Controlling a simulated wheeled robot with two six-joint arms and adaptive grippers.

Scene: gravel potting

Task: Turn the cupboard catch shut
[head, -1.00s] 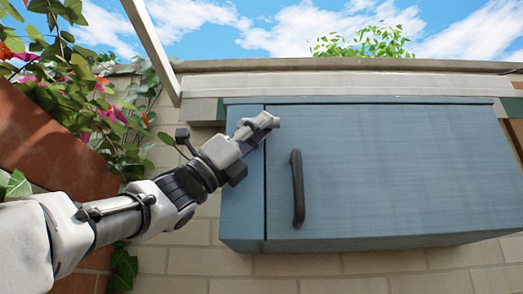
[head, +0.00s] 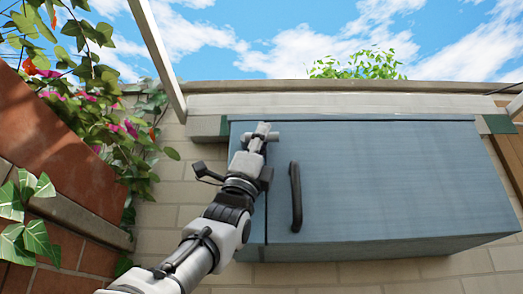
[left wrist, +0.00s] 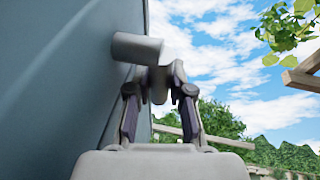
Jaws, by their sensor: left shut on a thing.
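The blue cupboard (head: 375,180) hangs on the wall with its door closed in the head view. A dark upright handle (head: 296,195) is on the door. My left gripper (head: 257,143) is at the door's upper left corner, its arm rising from below. In the left wrist view, the pale grey catch (left wrist: 136,47) sticks out from the blue cupboard face. My left gripper (left wrist: 160,88) is shut on the catch, with the catch's lever between its fingertips. In the head view the gripper mostly hides the catch. My right gripper is not in view.
A brick wall (head: 310,275) is behind and below the cupboard. A terracotta planter (head: 60,150) with leafy, flowering plants stands at the left. A pale slanted post (head: 158,55) rises near the cupboard's left. There is open air in front of the door.

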